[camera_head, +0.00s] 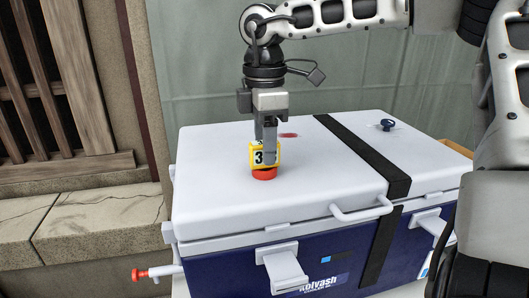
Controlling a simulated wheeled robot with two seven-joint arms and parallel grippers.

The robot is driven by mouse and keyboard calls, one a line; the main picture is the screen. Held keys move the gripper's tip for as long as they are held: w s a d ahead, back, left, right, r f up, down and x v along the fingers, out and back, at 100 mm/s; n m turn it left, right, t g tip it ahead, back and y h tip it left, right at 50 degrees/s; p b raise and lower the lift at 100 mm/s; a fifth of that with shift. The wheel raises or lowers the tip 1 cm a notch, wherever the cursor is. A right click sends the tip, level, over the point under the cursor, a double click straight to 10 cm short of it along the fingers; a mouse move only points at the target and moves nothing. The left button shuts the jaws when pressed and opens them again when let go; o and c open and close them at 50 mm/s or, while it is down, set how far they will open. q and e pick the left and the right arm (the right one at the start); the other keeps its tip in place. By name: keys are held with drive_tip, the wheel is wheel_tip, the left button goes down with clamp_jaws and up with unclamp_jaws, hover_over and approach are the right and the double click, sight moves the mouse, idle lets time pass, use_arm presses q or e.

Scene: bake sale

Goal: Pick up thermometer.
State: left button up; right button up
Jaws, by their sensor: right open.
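My right gripper (265,148) points straight down over the white cooler lid (225,200). It is open, with its fingers at a small yellow block (257,155) marked with a black 3. The block stands upright directly above a round red piece (264,174) on the lid. The fingers hide part of the block, and I cannot tell whether they touch it. No object is clearly recognisable as a thermometer; the yellow and red item is the one at my fingers. My left gripper is not in view.
The blue cooler (225,268) has a black strap (362,153) over its lid. A small dark blue knob-like piece (387,124) sits at the lid's back right. A red mark (288,135) shows behind my gripper. A stone ledge (90,225) is left; the lid's left part is clear.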

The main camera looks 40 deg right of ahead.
drive_tip(key=shift+f, duration=0.35)
clamp_jaws()
drive_tip(key=shift+r, duration=0.1)
